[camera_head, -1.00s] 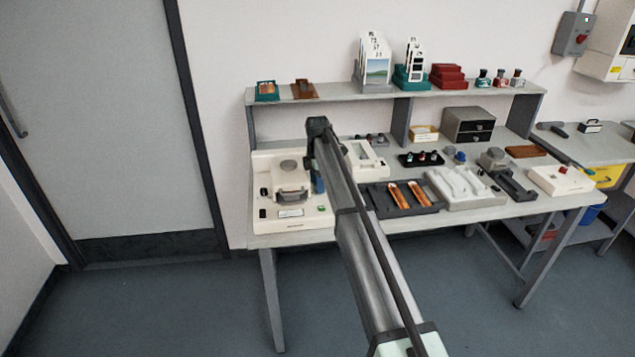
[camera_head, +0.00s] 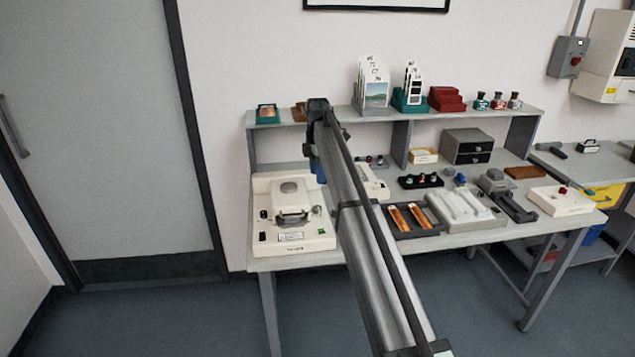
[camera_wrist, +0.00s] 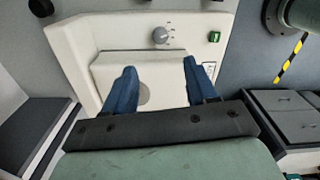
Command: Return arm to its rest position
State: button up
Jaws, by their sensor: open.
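My gripper shows in the wrist view (camera_wrist: 160,88) with its two blue fingers spread apart and nothing between them. In the wrist view the fingers point toward a cream machine (camera_wrist: 150,30) with a grey knob and a green button. In the head view my arm reaches up from the lower right, and its wrist end is in front of the shelf's left part. The blue fingers (camera_head: 318,170) hang below the wrist there, partly hidden by the arm.
The table holds a dark tray with orange strips (camera_head: 408,218), a pale moulded block (camera_head: 462,210), a grey drawer box (camera_head: 467,146) and a white box with a red knob (camera_head: 562,200). The raised shelf (camera_head: 440,112) carries card stands and small bottles. Floor in front is clear.

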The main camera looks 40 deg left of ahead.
jog(key=shift+r, duration=0.45)
jog(key=shift+w+d, duration=0.1)
